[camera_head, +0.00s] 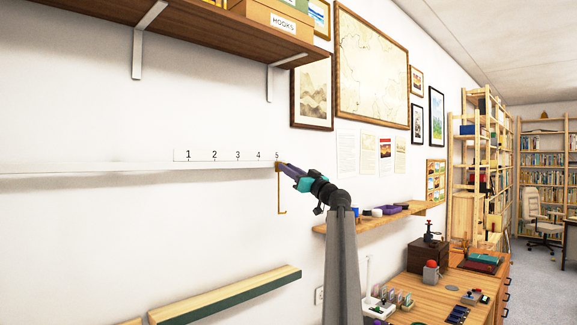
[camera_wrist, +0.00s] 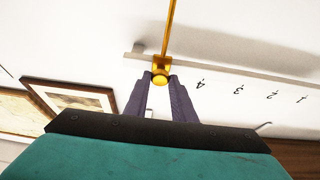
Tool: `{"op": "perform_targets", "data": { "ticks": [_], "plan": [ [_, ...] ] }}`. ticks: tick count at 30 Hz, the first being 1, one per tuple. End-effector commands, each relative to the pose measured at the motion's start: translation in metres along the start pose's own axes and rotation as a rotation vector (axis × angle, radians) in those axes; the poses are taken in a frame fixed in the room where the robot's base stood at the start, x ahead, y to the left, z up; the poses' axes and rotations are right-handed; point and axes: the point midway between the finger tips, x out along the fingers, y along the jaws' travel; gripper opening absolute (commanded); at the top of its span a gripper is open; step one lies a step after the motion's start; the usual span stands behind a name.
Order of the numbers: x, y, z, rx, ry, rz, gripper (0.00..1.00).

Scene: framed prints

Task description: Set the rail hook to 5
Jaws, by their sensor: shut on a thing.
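The white rail (camera_head: 130,168) runs along the wall under a scale numbered 1 to 5 (camera_head: 225,155). The rail hook (camera_head: 281,195) is brass, with a long rod hanging down and a small bend at its foot. It sits at the rail's right end, at or very near the 5. My gripper (camera_head: 281,167) reaches it from the right and is shut on its top. In the wrist view the purple fingers close on the brass knob (camera_wrist: 160,78) of the hook, beside the rail (camera_wrist: 230,68). The numbers 4 to 1 show there; the 5 is hidden.
A wooden shelf (camera_head: 190,33) on white brackets hangs above the rail. A framed landscape (camera_head: 312,93) hangs to the right of the hook. A green-edged wooden ledge (camera_head: 225,295) is below. A workbench (camera_head: 440,288) with small items stands at lower right. The wall around the rail is clear.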

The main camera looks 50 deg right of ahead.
Motion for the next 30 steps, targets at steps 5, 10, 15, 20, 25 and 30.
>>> {"op": "perform_targets", "data": {
  "ticks": [5, 10, 15, 20, 25, 30],
  "plan": [
    [0.001, 0.002, 0.002, 0.000, 0.001, 0.006, 0.00],
    [0.004, -0.001, 0.003, 0.002, 0.001, 0.002, 0.00],
    [0.007, -0.004, 0.004, 0.003, 0.000, -0.002, 0.35],
    [0.009, -0.008, 0.005, 0.005, 0.000, -0.008, 0.41],
    [0.011, -0.010, 0.005, 0.006, 0.000, -0.012, 0.41],
    [0.007, -0.011, 0.006, 0.006, 0.000, -0.013, 0.41]
  ]
}}
